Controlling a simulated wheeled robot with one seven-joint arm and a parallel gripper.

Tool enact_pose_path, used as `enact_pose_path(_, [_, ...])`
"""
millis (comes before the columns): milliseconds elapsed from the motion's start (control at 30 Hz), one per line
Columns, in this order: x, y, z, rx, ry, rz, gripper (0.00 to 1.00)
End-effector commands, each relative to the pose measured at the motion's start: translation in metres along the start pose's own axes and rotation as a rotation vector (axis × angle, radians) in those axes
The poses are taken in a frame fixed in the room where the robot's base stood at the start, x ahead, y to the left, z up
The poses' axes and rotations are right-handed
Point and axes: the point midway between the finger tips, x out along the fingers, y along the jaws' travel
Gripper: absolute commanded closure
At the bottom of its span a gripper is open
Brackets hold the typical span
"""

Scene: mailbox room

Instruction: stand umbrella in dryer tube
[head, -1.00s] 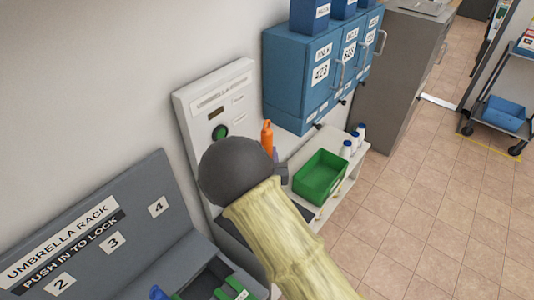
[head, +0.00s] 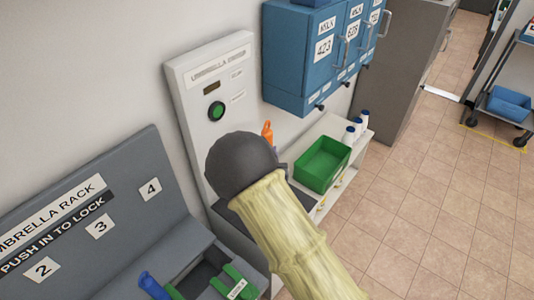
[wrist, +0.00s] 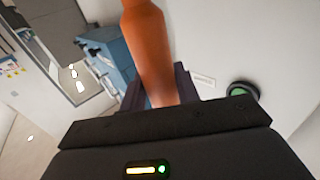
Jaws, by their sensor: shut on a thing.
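The orange umbrella (wrist: 157,50) is between my gripper's dark fingers (wrist: 163,88) in the wrist view, and the gripper is shut on it. In the head view only a small orange end of it (head: 267,130) shows past my arm. There my gripper is mostly hidden behind the dark round joint of my arm. The umbrella dryer (head: 223,85) is a white panel on the wall with a green button (head: 216,111). The button also shows in the wrist view (wrist: 243,91). The dryer's tube opening is hidden behind my arm. I cannot tell whether the umbrella touches it.
The grey umbrella rack (head: 90,215) stands at left, with a blue handle (head: 152,284) and green parts. Blue lockers (head: 318,60) hang right of the dryer. Below them a low white shelf holds a green bin (head: 322,164) and white bottles (head: 355,128).

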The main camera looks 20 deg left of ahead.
Motion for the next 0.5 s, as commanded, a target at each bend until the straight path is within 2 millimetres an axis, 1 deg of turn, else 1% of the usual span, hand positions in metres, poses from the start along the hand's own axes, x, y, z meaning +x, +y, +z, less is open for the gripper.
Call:
enact_pose_path(33, [0.000,0.000,0.008,0.001,0.002,0.000,1.00])
enact_pose_path(500, [0.000,0.000,0.049,0.002,0.003,0.000,1.00])
